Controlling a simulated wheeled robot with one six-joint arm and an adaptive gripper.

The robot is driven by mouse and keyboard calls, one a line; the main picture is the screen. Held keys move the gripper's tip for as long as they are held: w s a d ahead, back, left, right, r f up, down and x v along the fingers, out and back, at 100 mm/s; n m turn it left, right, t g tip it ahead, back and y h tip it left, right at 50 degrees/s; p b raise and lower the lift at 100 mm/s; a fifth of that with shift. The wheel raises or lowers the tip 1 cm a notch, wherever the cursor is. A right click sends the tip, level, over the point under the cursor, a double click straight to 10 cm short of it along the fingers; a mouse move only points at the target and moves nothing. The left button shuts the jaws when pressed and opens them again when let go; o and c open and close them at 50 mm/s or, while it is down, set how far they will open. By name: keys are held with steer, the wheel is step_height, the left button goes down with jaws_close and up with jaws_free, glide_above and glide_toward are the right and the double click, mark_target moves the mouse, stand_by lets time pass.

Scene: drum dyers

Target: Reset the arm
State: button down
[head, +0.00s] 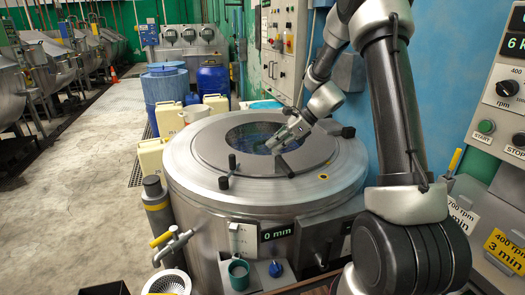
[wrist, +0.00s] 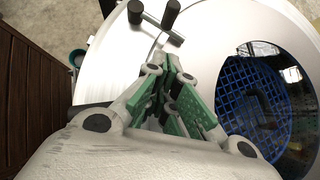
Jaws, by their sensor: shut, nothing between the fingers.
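My arm (head: 392,95) rises at the right of the head view and bends over the round steel drum machine (head: 190,185). My gripper (head: 274,147) hangs over the drum's lid, by the near right part of its round dark window (head: 250,137). In the wrist view my gripper (wrist: 172,62) has its green-padded fingers drawn together with nothing held. The window (wrist: 262,95) shows a blue grid inside, to the right of the fingers. A black-knobbed handle (wrist: 155,18) lies beyond the fingertips. I cannot tell the exact height of the fingers above the lid.
A teal mug (head: 238,274) and a blue knob (head: 276,268) are at the drum's front. A tap (head: 172,242) and a perforated basket (head: 168,283) are at lower left. A control panel (head: 500,100) stands close on the right. Blue drums (head: 166,85) stand behind; the left floor is open.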

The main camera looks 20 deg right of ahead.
steer(key=s+d+r+n+h, duration=0.1)
steer(key=s+r+n+h, duration=0.1)
steer(key=s+r+n, duration=0.6)
steer(key=s+r+n+h, duration=0.2)
steer(key=s+r+n, duration=0.25)
steer(key=s, duration=0.65)
steer(key=s+d+r+n+h, duration=0.1)
steer(key=s+d+n+h, duration=0.1)
steer(key=s, duration=0.6)
steer(key=s+d+r+n+t+h, duration=0.1)
steer(key=s+d+r+n+h, duration=0.1)
steer(key=s+d+n, duration=0.2)
steer(key=s+n, duration=0.3)
steer(key=shift+s, duration=0.35)
steer(key=shift+r+n, duration=0.1)
steer(key=shift+n, duration=0.15)
